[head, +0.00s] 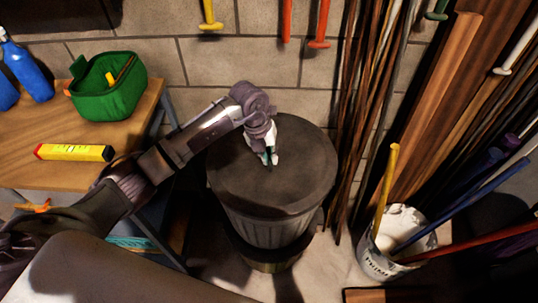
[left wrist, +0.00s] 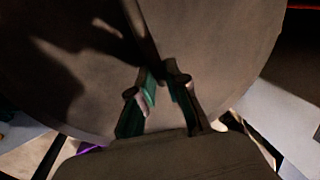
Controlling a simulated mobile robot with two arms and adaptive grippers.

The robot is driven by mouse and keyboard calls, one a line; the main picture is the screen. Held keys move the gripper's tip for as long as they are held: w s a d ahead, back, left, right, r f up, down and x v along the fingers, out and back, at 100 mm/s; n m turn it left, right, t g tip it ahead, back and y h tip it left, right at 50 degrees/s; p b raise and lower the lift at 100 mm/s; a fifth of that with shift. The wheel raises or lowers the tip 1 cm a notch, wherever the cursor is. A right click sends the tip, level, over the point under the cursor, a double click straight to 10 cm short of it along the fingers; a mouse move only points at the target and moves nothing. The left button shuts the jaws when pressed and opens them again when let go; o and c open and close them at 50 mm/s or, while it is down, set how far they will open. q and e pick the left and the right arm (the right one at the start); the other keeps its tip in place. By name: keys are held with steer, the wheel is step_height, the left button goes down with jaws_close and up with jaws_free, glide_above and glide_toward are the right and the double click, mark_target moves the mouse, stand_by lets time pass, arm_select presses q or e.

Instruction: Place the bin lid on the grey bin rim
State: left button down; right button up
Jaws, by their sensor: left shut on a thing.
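The bin lid (head: 300,180) is a dark, round disc over the grey ribbed bin (head: 265,230). It covers the bin's top, so the rim is hidden. I cannot tell whether the lid rests on the rim or is slightly above it. My left gripper (head: 269,160) reaches down to the middle of the lid and is shut on it, apparently at its handle. In the left wrist view the lid (left wrist: 215,50) fills most of the picture, with the gripper's green-padded fingers (left wrist: 162,92) close together at a dark bar. My right gripper is not in view.
A wooden table (head: 30,125) at left holds a green basket (head: 105,95), blue bottles (head: 28,70) and a yellow-red box (head: 73,152). Long wooden poles (head: 362,100) lean on the wall right of the bin. A white bucket (head: 385,262) with tools stands at right.

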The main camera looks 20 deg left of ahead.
arm_select(q)
steer(key=shift+b+x, duration=0.65)
steer(key=shift+x, duration=0.25)
steer(key=shift+s+a, duration=0.1)
steer(key=shift+a, duration=0.1)
steer(key=c, duration=1.1)
jaws_free()
